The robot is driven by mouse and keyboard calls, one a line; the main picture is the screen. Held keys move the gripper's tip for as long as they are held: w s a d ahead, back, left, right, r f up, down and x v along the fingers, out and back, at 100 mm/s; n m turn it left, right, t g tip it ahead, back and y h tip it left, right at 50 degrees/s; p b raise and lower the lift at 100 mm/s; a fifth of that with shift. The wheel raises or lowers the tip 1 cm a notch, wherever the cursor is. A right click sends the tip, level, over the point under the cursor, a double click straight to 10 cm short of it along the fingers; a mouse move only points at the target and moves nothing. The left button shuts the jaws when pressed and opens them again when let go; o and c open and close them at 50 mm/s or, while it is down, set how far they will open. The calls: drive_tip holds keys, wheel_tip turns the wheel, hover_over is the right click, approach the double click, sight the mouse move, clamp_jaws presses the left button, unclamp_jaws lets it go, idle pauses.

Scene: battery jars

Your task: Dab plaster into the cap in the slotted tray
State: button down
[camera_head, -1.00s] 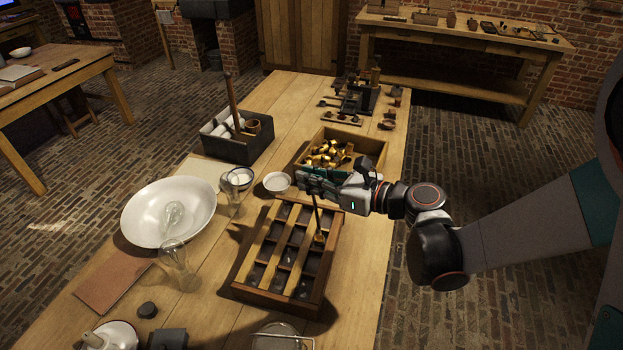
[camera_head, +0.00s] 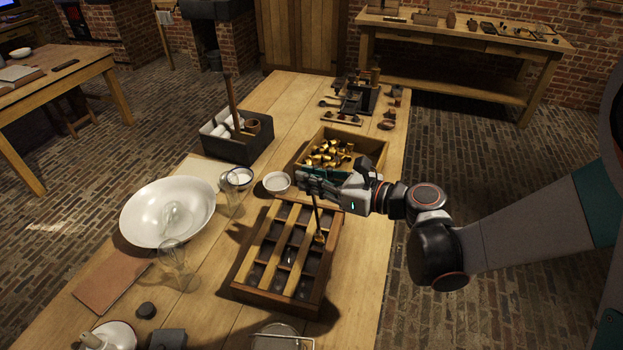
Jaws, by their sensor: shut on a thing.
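The slotted tray (camera_head: 329,265) is a wooden box with pale slats and dark compartments, in the middle of the table. My gripper (camera_head: 309,184) is above the tray's far end, shut on a thin dark-stemmed tool (camera_head: 315,212). The tool hangs nearly upright, its lower end at the right-hand row of compartments. A small brass-coloured piece (camera_head: 319,238) shows at that end; I cannot tell whether it is the cap or the tool's tip. Plaster on the tip is too small to see. A small white bowl (camera_head: 277,183) and a dish of white stuff (camera_head: 238,178) stand left of my gripper.
A wooden box (camera_head: 376,151) of brass caps stands just behind my gripper. A large white basin (camera_head: 140,216) holding a glass jar, and clear glass jars (camera_head: 177,262), stand to the left. A dark caddy (camera_head: 232,149) with an upright rod is at the back left.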

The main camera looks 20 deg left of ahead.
drive_tip(key=shift+f+b, duration=1.2)
drive_tip(key=shift+f, duration=0.2)
idle(0.9)
drive_tip(key=shift+r, duration=0.1)
idle(0.9)
drive_tip(key=shift+r+p, duration=2.6)
drive_tip(key=shift+r, duration=1.1)
